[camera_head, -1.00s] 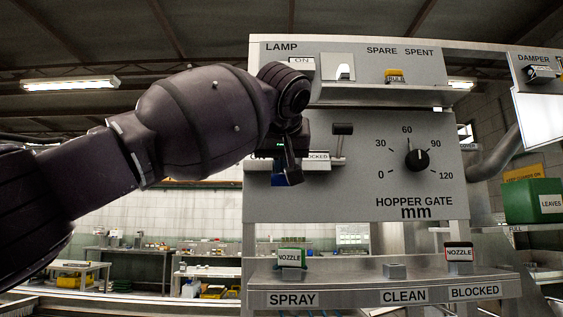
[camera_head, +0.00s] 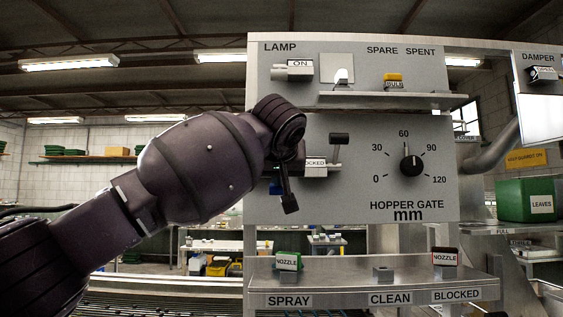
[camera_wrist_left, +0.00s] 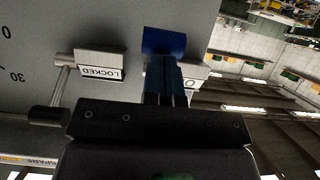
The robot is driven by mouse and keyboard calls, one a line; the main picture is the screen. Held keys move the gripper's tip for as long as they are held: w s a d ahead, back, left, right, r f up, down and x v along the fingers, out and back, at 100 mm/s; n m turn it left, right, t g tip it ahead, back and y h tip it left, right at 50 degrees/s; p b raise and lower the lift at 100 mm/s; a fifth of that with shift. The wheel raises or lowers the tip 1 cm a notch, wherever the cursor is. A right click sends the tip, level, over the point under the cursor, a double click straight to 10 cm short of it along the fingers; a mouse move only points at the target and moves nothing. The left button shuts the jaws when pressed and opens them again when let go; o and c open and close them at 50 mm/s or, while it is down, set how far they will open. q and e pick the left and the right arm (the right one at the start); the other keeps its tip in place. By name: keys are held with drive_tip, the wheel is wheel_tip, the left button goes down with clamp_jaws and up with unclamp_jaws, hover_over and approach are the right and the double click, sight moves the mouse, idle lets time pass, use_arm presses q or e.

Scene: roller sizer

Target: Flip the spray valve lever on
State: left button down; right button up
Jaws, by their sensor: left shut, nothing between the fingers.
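My left gripper (camera_head: 290,204) is in front of the grey panel, below and left of the LOCKED block, with its fingers together and pointing down to the right. A blue piece (camera_head: 275,188), possibly the valve lever's handle, shows behind the fingers. In the left wrist view the shut gripper (camera_wrist_left: 165,72) overlaps a blue cylinder (camera_wrist_left: 163,41); I cannot tell whether they touch. A pale block (camera_wrist_left: 194,71) beside the fingers has a label of which only an "O" shows. My arm hides the valve's mount in the head view. My right gripper is out of view.
The LOCKED block (camera_head: 316,169) with its black-knobbed lever (camera_head: 338,139) is close to the gripper's right. The hopper gate dial (camera_head: 411,165) is farther right. Below, a shelf (camera_head: 340,272) bears nozzle blocks. The lamp switch (camera_head: 293,70) is above. Free space lies left of the panel.

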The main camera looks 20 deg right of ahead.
use_arm(q)
drive_tip(key=b+v, duration=0.1)
drive_tip(key=v, duration=0.9)
drive_tip(key=shift+s, duration=0.3)
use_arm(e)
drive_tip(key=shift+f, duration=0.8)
use_arm(q)
drive_tip(key=shift+a, duration=0.1)
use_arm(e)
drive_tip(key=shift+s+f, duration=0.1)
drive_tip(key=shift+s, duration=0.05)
